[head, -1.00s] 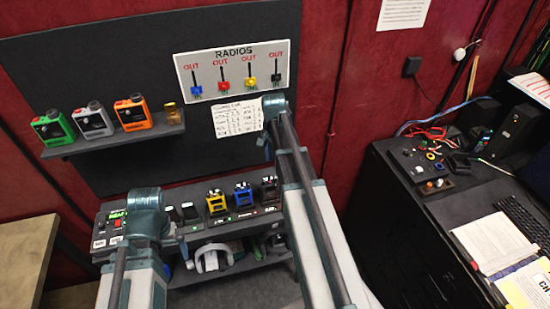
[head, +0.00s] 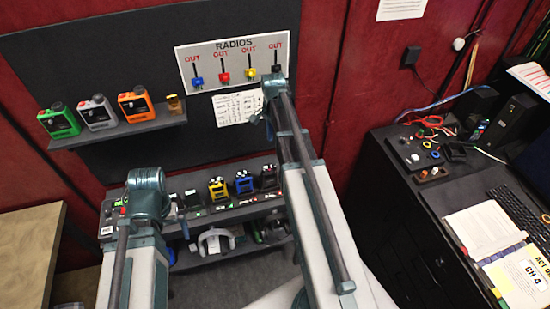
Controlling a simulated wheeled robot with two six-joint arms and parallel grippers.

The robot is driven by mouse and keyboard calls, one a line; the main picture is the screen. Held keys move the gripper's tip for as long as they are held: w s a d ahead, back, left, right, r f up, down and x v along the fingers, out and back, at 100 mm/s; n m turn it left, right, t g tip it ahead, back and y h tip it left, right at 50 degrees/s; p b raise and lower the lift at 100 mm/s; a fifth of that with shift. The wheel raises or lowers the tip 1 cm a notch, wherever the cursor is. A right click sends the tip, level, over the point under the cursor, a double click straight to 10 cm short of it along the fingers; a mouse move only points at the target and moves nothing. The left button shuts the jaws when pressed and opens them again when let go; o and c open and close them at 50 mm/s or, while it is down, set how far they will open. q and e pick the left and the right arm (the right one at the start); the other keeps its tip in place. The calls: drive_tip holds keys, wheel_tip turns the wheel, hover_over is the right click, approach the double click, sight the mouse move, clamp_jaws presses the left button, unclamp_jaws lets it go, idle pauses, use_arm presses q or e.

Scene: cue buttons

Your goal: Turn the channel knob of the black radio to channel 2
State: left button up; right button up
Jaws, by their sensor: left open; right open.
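The black radio (head: 268,177) stands at the right end of a row on the lower dark shelf, just left of my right arm. Its channel knob is too small to make out. A blue radio (head: 243,182) and a yellow radio (head: 218,188) stand to its left. My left arm rises at lower left and covers the shelf's left part.
A RADIOS board (head: 235,62) shows four coloured pegs marked OUT. White headphones (head: 216,241) lie below the radios. On the right desk, a sheet (head: 524,277) reads "CH 4".

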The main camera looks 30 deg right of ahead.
sight(275, 166)
drive_tip(key=shift+m, duration=0.3)
drive_tip(key=shift+f, duration=0.1)
wheel_tip(275, 166, down, 14)
drive_tip(key=b, duration=1.4)
drive_tip(key=shift+s, duration=0.1)
drive_tip(key=shift+r, duration=0.2)
clamp_jaws()
